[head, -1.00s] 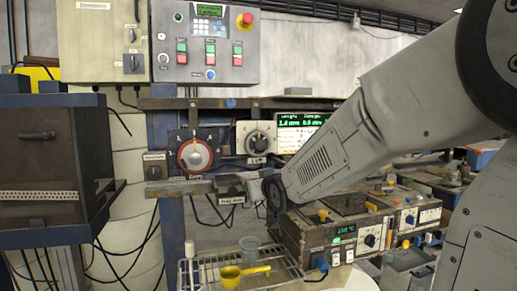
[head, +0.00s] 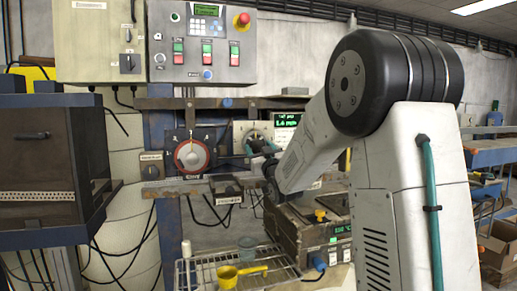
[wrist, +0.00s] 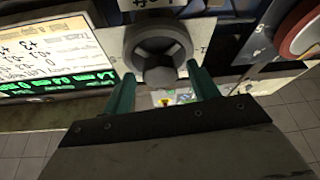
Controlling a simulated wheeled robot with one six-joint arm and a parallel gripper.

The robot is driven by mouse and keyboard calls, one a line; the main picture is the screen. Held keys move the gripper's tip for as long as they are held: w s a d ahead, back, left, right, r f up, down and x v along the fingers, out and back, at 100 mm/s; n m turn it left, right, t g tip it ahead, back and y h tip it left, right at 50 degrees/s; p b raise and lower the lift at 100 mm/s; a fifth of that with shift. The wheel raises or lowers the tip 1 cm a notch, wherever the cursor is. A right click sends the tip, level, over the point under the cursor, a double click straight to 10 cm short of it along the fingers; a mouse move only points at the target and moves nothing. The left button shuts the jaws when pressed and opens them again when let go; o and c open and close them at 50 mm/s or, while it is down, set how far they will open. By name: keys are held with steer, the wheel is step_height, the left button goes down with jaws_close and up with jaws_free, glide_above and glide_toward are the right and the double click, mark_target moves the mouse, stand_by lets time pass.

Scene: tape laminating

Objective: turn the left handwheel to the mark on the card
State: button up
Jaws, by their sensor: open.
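The left handwheel (head: 254,133) is a dark grey round wheel on a pale plate, between the red dial and the lit display. It also shows in the wrist view (wrist: 160,50), with a protruding hub. My gripper (head: 263,147) is in front of it. In the wrist view my gripper (wrist: 160,72) is open, its teal fingers apart on either side of the hub's near end; I cannot tell whether they touch it. The white card (wrist: 50,45) with handwritten figures is beside the wheel, above green digits. In the head view my arm hides most of the card.
A red-rimmed dial (head: 192,155) is left of the handwheel. A wire rack (head: 215,270) with a yellow scoop (head: 230,275) and a clear cup stands below. A bench unit (head: 325,225) is partly behind my arm. A control box (head: 205,45) hangs above.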

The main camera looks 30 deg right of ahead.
steer(key=shift+w+r, duration=0.15)
steer(key=shift+w, duration=0.25)
steer(key=c, duration=1)
